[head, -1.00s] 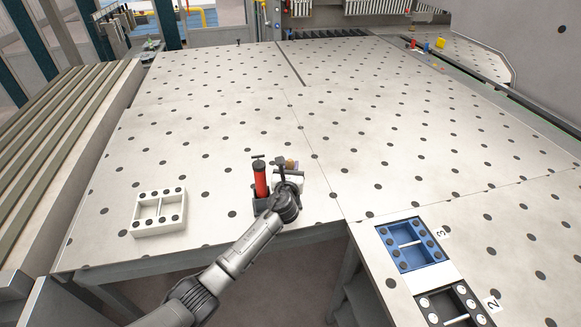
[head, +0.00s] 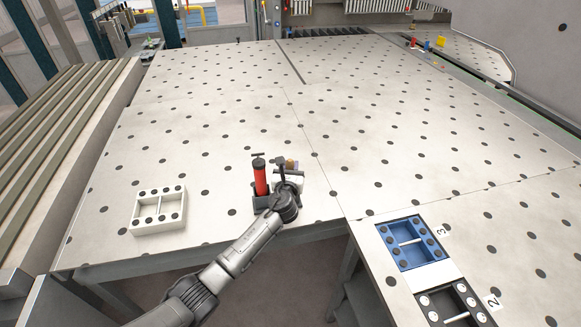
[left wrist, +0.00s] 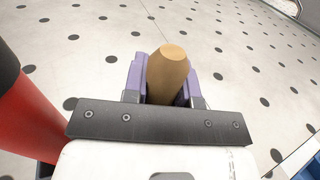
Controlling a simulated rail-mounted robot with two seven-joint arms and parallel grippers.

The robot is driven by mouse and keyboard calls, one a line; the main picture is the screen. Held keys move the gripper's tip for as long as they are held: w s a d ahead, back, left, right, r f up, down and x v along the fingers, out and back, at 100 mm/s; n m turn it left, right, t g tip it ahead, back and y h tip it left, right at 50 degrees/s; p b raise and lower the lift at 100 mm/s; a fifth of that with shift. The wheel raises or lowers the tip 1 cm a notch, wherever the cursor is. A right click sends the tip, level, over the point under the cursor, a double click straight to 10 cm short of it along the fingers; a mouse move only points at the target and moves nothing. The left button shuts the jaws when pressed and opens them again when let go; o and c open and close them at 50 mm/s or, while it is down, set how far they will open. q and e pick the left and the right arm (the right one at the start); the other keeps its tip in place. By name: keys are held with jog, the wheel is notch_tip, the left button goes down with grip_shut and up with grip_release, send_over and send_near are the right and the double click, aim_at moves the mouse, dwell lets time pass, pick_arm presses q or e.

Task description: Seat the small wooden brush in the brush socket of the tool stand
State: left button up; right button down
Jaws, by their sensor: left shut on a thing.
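The small wooden brush shows as a tan handle (left wrist: 168,72) between the fingers of my left gripper (left wrist: 168,88) in the left wrist view. The gripper is shut on it. In the head view my left gripper (head: 289,172) is at the near edge of the perforated table, just right of the red tool. The dark tool stand (head: 260,202) is mostly behind my arm and wrist, with the red tool upright in it. The brush's lower end and the brush socket are hidden, so I cannot tell whether the brush is in the socket. My right gripper is not in view.
The red tool (head: 260,178) stands close to the left of my gripper and shows large in the left wrist view (left wrist: 30,125). A white tray (head: 158,228) lies further left. A blue tray (head: 411,260) and a black tray lie at right. The table beyond is clear.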

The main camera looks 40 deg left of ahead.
pick_arm(q)
jog(key=o, duration=1)
jog(key=p+v, duration=0.1)
jog(key=v, duration=1.2)
jog(key=shift+s+d+p, duration=0.25)
jog(key=shift+s+p, duration=0.05)
jog(key=shift+s, duration=0.05)
